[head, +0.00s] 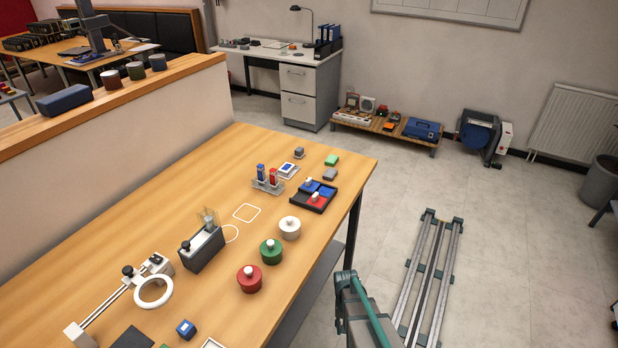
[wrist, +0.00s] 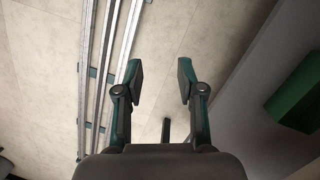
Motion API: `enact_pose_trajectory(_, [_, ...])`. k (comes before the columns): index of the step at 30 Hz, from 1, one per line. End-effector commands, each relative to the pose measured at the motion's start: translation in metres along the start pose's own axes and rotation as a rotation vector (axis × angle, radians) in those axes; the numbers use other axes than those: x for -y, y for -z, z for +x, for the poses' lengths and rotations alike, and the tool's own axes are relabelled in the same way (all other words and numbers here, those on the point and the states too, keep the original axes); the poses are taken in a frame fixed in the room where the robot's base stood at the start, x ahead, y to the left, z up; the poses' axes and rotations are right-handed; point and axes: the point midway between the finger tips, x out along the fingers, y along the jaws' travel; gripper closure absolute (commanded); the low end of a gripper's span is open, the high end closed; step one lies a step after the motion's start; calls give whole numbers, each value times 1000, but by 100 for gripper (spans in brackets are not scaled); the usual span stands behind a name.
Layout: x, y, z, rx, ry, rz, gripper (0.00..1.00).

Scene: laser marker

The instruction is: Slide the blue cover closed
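A low black tray (head: 331,200) sits near the right edge of the wooden table. It holds blue and red flat panels. The blue cover (head: 309,184) with a white knob lies in its back left part, and another blue patch is beside it to the right. A red panel (head: 317,201) with a white knob lies in front. How far the cover is open is too small to tell. My gripper (wrist: 160,77) is open and empty in the wrist view, with bare floor beyond it. The tray and cover are not in the wrist view.
Left of the tray stand red and blue upright pieces (head: 267,178) in a rack. White (head: 290,229), green (head: 271,252) and red (head: 249,279) round knobbed pots stand along the table's front side. Small green and grey blocks (head: 331,167) lie behind. Floor rails (head: 430,280) run at right.

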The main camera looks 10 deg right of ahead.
Motion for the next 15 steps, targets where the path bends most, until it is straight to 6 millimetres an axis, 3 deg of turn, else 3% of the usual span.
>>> enact_pose_trajectory(1, [-2,36,-20,-42,6,32,61])
enact_pose_trajectory(6, [-16,121,-88,-160,23,140,61])
enact_pose_trajectory(15, [-56,238,-224,-346,56,312,61])
